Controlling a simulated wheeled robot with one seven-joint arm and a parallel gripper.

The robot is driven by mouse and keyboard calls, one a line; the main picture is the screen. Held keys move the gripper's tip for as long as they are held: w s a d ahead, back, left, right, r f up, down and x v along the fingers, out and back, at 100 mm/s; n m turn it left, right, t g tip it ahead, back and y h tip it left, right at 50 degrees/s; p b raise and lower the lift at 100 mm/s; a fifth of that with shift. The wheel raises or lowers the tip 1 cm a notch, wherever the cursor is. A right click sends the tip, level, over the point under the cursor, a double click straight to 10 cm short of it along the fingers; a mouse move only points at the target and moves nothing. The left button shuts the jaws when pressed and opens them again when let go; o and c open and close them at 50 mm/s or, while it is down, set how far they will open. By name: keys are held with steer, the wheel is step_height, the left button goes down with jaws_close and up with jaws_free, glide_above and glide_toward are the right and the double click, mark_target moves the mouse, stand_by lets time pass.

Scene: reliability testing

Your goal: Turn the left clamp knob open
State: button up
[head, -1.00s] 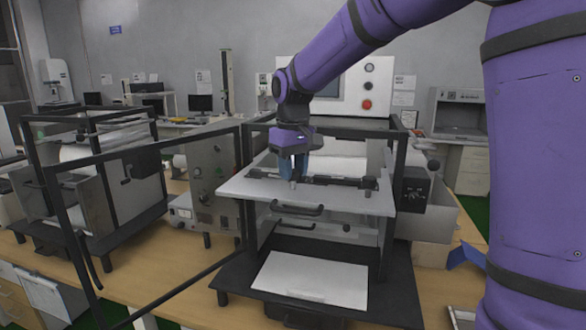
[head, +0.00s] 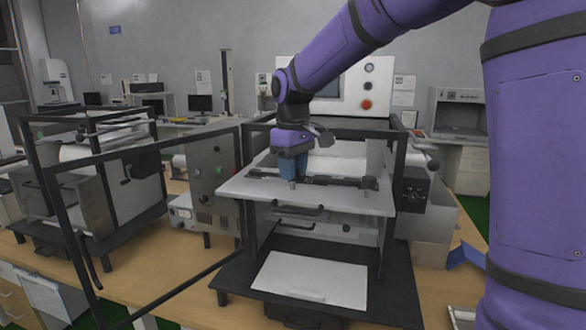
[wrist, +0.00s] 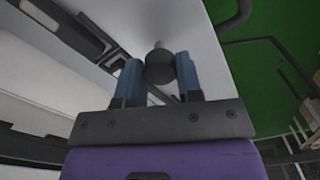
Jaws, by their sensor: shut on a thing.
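My gripper (head: 292,174) points down over the left end of a dark clamp bar (head: 336,182) on a pale plate (head: 330,197) in the head view. In the wrist view, its two blue fingers stand on either side of a dark round knob (wrist: 160,70), the left clamp knob. The gripper is shut on this knob. In the head view the fingers mostly hide the knob. The knob at the bar's right end (head: 369,183) is free. The knob's turn angle cannot be read.
The plate sits inside a black-framed machine (head: 387,235) with its framed door (head: 150,160) swung open to the left. A black control box (head: 413,189) is on the right. A white sheet (head: 312,278) lies on the dark base in front. Black handles (head: 296,208) hang below the plate's front edge.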

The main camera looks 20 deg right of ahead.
steer(key=o, duration=0.9)
steer(key=shift+o, duration=0.2)
step_height(320, 180, up, 11)
steer(key=s+d+f+m+t, duration=0.1)
steer(key=s+d+f+m, duration=0.1)
steer(key=s, duration=0.7)
steer(key=s+d+f+m+t, duration=0.2)
steer(key=s+f, duration=0.1)
steer(key=s, duration=0.7)
steer(key=s+d+f+m+t, duration=0.1)
steer(key=s+d+f+t, duration=0.1)
steer(key=s, duration=0.8)
steer(key=shift+s+d+f+m, duration=0.2)
steer(key=shift+d+f+m, duration=0.15)
steer(key=shift+f, duration=0.35)
